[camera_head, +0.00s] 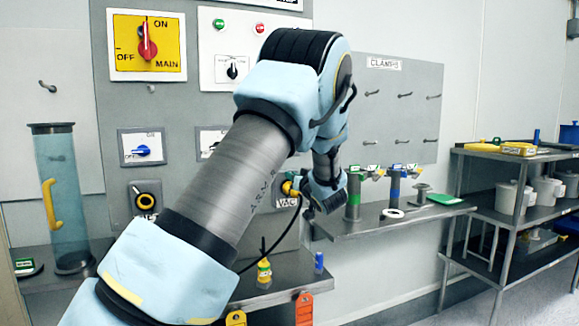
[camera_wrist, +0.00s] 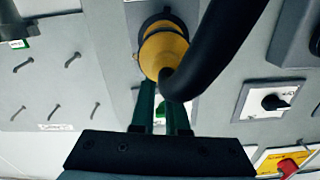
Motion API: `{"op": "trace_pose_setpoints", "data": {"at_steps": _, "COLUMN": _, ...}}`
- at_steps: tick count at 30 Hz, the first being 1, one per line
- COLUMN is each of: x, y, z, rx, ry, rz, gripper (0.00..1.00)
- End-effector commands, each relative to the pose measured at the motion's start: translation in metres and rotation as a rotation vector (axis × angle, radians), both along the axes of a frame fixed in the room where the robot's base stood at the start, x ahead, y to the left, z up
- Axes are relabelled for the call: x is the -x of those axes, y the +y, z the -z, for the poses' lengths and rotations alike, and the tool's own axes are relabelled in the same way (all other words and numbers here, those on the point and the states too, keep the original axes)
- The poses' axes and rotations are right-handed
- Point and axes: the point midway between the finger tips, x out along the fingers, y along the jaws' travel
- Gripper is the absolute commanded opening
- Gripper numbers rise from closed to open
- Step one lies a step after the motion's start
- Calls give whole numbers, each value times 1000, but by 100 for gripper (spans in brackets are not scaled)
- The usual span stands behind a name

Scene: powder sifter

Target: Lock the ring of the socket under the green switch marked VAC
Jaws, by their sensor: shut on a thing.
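The VAC socket's yellow ring (camera_head: 289,188) shows beside my gripper on the grey panel, with a VAC label (camera_head: 287,202) just below it. In the wrist view the yellow ring (camera_wrist: 163,50) is close up, with a dark collar behind it and a thick black hose crossing its right side. My gripper (camera_wrist: 162,88) has its two green fingers shut at the ring's near edge; the exact contact is partly hidden. In the head view my gripper (camera_head: 308,205) is at the panel. My arm hides the panel above the socket, and I cannot make out the green switch.
A second socket (camera_head: 146,196) with a yellow ring is at the left. A blue switch (camera_head: 143,151) and a red MAIN switch (camera_head: 147,42) are above it. A shelf (camera_head: 400,220) with several clamps and tubes is at the right. The black hose hangs below the VAC socket.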

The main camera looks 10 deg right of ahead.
Motion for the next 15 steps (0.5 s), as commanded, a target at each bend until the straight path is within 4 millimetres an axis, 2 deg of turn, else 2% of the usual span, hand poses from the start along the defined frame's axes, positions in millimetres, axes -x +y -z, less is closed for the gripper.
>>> {"op": "trace_pose_setpoints", "data": {"at_steps": 1, "x": 0, "y": -3, "z": -4, "rx": -40, "ry": 7, "rz": 2, "gripper": 0}}
{"op": "trace_pose_setpoints", "data": {"at_steps": 6, "x": -1, "y": -8, "z": -2, "rx": -172, "ry": 24, "rz": 2, "gripper": 0}}
{"op": "trace_pose_setpoints", "data": {"at_steps": 15, "x": -1, "y": -14, "z": 3, "rx": -324, "ry": 42, "rz": 1, "gripper": 0}}
